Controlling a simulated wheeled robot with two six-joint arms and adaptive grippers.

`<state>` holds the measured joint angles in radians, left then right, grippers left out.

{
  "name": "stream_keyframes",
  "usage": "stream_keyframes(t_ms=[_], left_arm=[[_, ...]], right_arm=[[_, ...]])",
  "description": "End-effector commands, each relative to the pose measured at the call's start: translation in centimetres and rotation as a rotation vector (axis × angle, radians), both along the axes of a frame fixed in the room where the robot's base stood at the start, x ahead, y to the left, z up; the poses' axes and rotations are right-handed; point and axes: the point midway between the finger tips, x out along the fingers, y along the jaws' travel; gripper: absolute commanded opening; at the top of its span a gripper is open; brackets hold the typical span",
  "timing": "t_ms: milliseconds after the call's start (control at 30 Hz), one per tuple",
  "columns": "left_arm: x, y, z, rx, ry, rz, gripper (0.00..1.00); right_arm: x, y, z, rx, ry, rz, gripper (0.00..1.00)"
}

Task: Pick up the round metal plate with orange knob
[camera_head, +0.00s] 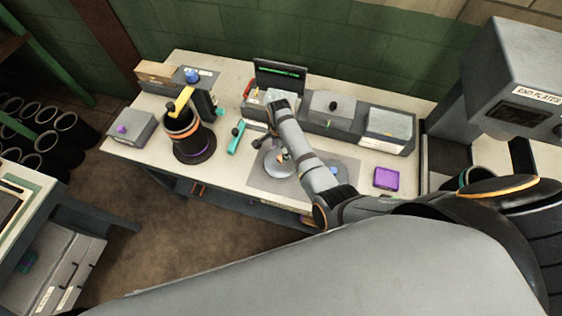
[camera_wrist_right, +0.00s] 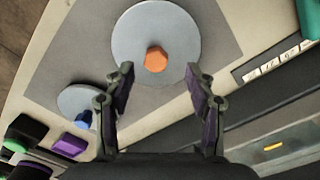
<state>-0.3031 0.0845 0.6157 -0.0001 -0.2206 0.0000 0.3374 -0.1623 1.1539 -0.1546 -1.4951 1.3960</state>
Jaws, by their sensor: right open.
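The round metal plate (camera_head: 268,166) with an orange knob lies on a grey mat (camera_head: 258,181) on the bench, partly hidden by my right arm in the head view. In the right wrist view, the plate (camera_wrist_right: 130,40) lies just beyond my fingertips, with its orange hexagonal knob (camera_wrist_right: 156,60) near its middle. My right gripper (camera_wrist_right: 160,75) is open and empty, its two fingers either side of the line to the knob. In the head view the right gripper (camera_head: 270,148) is over the plate. My left gripper is not in view.
A second plate with a blue knob (camera_wrist_right: 83,119) lies beside it on the mat. A purple box (camera_head: 386,178) sits to the right. A black cylinder (camera_head: 190,140) with an orange band stands left, near a teal tool (camera_head: 236,138). Grey machines (camera_head: 333,110) line the back.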

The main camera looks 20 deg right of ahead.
Motion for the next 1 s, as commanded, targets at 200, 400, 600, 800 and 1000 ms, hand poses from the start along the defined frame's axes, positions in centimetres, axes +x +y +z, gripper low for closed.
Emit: stream_keyframes(t_ms=[200, 400, 600, 800, 1000], left_arm=[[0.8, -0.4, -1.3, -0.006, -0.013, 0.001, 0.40], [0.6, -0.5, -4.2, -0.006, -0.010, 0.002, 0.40], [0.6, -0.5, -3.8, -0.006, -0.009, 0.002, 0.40], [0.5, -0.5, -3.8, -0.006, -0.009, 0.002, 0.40], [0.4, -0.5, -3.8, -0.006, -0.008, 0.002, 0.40]], right_arm=[[-0.3, -0.3, -3.0, 0.000, 0.003, 0.000, 0.56], [-0.3, -0.4, -5.6, 0.002, 0.000, 0.000, 0.56], [-0.3, -0.4, -5.1, 0.002, 0.000, 0.000, 0.56], [-0.4, -0.4, -5.1, 0.002, 0.001, 0.000, 0.31], [-0.4, -0.4, -5.1, 0.002, 0.001, 0.000, 0.04]])
